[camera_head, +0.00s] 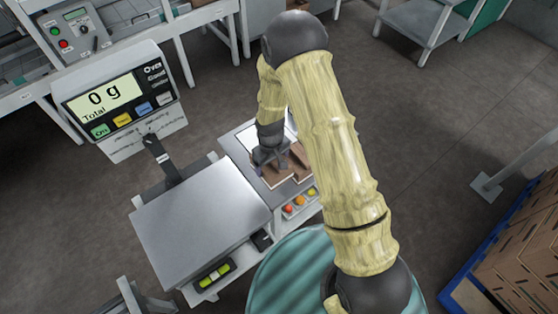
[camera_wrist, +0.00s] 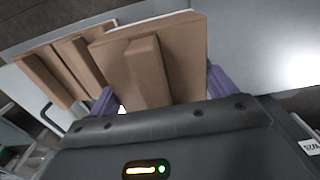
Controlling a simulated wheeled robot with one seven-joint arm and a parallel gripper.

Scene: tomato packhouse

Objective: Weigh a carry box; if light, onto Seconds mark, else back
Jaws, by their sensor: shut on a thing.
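My gripper (camera_head: 270,155) points down over the small side table right of the scale. In the wrist view its purple fingers (camera_wrist: 162,92) are shut on a brown carry box (camera_wrist: 118,62) with a raised middle bar. The box also shows in the head view (camera_head: 298,163), partly hidden by my gripper and arm. I cannot tell whether it touches the table. The scale's plate (camera_head: 200,222) is bare and its display (camera_head: 106,97) reads 0 g Total. No Seconds mark can be made out.
Another brown box (camera_wrist: 50,76) lies left of the held one in the wrist view. Stacked brown cartons (camera_head: 520,250) stand at the right. A control box (camera_head: 75,33) sits on a bench at the back left.

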